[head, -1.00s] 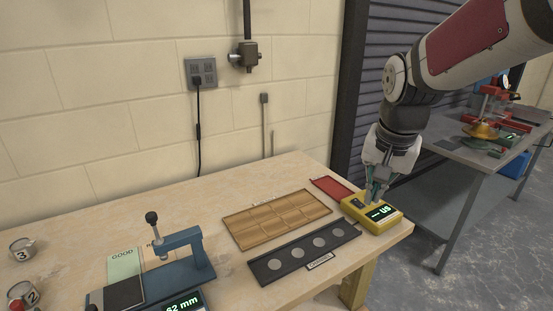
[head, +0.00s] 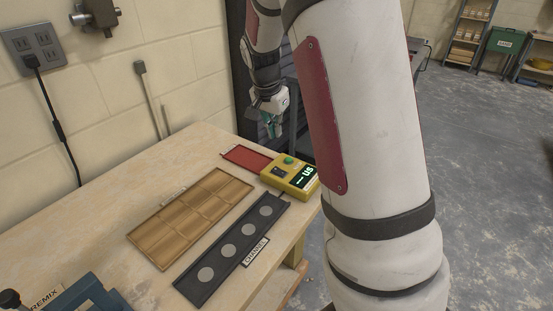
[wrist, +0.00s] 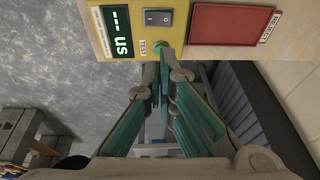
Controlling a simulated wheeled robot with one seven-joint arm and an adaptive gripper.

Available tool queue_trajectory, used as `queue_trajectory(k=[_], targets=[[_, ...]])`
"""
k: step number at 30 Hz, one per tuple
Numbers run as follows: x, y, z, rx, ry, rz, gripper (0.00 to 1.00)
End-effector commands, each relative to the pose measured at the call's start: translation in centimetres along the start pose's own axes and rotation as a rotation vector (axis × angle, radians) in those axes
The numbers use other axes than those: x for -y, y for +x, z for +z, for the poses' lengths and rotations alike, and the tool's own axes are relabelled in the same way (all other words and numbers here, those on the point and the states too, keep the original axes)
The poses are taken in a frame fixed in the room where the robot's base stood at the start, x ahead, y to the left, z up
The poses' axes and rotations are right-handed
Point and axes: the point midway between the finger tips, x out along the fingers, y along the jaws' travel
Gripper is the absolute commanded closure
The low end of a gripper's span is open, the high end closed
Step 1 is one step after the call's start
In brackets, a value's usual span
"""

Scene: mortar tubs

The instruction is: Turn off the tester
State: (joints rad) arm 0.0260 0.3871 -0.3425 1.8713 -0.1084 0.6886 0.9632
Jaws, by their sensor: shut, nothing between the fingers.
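The yellow tester (head: 294,187) sits at the right end of the bench. In the wrist view the display (wrist: 118,32), the rocker switch (wrist: 157,17) and the button (wrist: 160,46) labelled TEST show at the top. My gripper (head: 268,132) is shut and empty, above and behind the tester, apart from it. In the wrist view its fingertips (wrist: 164,68) appear just below the button.
A red reject tray (head: 246,156) lies beside the tester. A wooden compartment tray (head: 190,216) and a black channel strip (head: 233,247) with several discs lie nearer. A wall (head: 190,90) runs behind the bench. My own arm blocks the middle right of the head view.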

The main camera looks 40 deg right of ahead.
Motion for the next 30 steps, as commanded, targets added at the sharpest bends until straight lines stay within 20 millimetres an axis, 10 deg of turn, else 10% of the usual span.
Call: queue_trajectory(k=[8,30], targets=[[-0.1,1.2,0.1,0.002,-0.001,0.004,1.00],[0.2,13.1,1.0,0.002,-0.002,0.001,1.00]])
